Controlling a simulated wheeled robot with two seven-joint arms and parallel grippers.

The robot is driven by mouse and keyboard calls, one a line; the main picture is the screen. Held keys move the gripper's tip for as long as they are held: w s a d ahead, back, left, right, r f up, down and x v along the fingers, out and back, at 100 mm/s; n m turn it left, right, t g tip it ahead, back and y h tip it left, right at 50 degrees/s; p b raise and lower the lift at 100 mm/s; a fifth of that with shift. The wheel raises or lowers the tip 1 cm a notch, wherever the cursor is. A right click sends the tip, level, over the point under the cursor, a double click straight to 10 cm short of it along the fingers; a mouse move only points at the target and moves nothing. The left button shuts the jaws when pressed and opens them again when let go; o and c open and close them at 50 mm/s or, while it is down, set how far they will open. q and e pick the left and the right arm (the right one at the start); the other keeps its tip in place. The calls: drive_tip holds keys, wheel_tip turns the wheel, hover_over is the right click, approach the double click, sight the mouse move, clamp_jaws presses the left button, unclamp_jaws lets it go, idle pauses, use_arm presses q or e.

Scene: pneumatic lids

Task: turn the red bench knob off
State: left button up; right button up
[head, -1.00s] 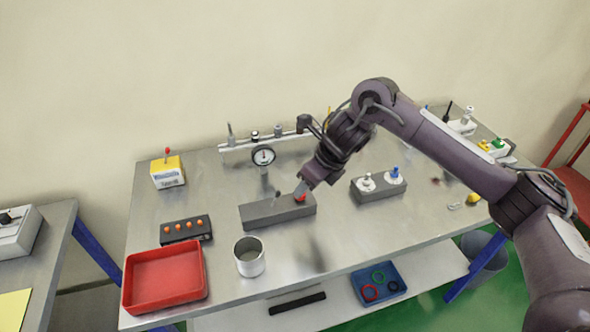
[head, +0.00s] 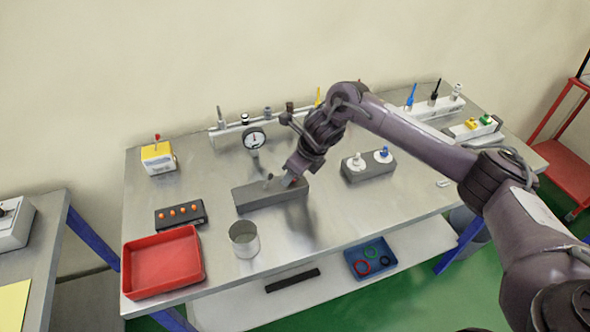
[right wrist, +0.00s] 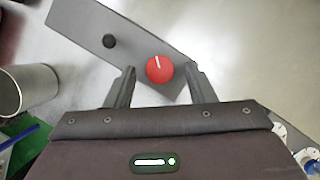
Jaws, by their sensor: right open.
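The red bench knob (right wrist: 159,69) is a round red disc with a white pointer line, on the right end of a grey block (head: 262,197) on the bench. In the right wrist view the line points almost straight up, tilted slightly left. My right gripper (right wrist: 163,78) is open, with one finger on each side of the knob and gaps between. In the head view my right gripper (head: 292,176) covers most of the knob. A small dark knob (right wrist: 109,41) stands on the same block. My left gripper is not in view.
A metal cup (head: 244,240), a red tray (head: 163,262) and a black strip with orange buttons (head: 181,215) stand to the left. A gauge (head: 253,139) stands behind. The front of the bench is mostly clear.

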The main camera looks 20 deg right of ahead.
drive_tip(key=c, duration=1)
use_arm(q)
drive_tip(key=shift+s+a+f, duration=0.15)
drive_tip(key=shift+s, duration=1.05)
use_arm(e)
drive_tip(key=shift+o, duration=0.2)
